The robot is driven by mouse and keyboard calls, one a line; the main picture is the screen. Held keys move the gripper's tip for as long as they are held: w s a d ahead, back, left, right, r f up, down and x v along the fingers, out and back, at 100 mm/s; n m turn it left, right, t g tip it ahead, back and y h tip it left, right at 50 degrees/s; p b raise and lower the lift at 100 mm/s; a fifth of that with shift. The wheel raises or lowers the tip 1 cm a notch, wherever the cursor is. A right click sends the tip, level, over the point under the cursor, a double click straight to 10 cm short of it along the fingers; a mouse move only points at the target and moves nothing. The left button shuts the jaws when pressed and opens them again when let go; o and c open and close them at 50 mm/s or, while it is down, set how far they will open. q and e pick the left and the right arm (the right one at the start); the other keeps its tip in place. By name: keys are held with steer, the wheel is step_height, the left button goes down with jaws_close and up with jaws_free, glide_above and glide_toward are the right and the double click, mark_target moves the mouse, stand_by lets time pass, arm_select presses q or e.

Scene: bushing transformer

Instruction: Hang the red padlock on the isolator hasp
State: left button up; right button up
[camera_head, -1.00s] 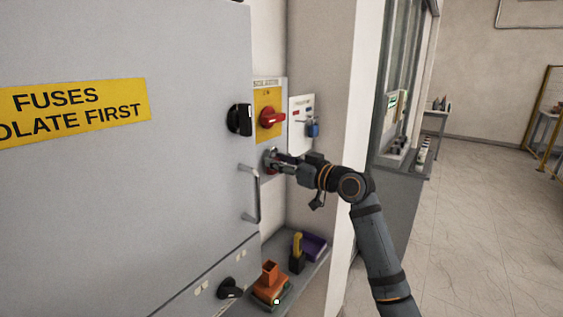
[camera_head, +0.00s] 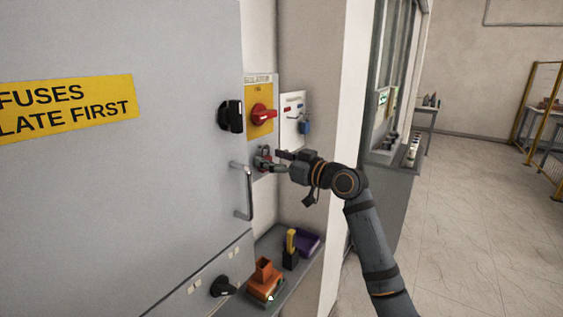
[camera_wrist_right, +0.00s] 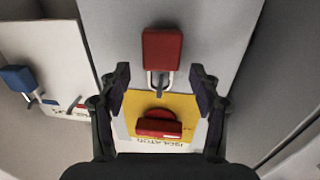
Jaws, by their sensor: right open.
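The red padlock (camera_wrist_right: 162,50) is in the right wrist view, body against the grey panel and shackle (camera_wrist_right: 160,80) at the lower edge of its body. The shackle is at the isolator hasp by the yellow plate; whether it passes through the hasp is too small to tell. In the head view the padlock (camera_head: 266,168) is mostly hidden by my right gripper (camera_head: 268,161). That gripper is open, its two fingers apart on either side of the shackle in the wrist view, not touching the padlock there. The red isolator handle (camera_head: 262,114) is above the hasp. My left gripper is out of view.
A black knob (camera_head: 232,116) and a metal door handle (camera_head: 246,191) project from the cabinet left of my gripper. A blue padlock (camera_head: 305,128) hangs on a white board to the right. A shelf below holds an orange object (camera_head: 264,276) and a purple tray (camera_head: 306,243).

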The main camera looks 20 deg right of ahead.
steer(key=v, duration=1.1)
steer(key=shift+s, duration=0.35)
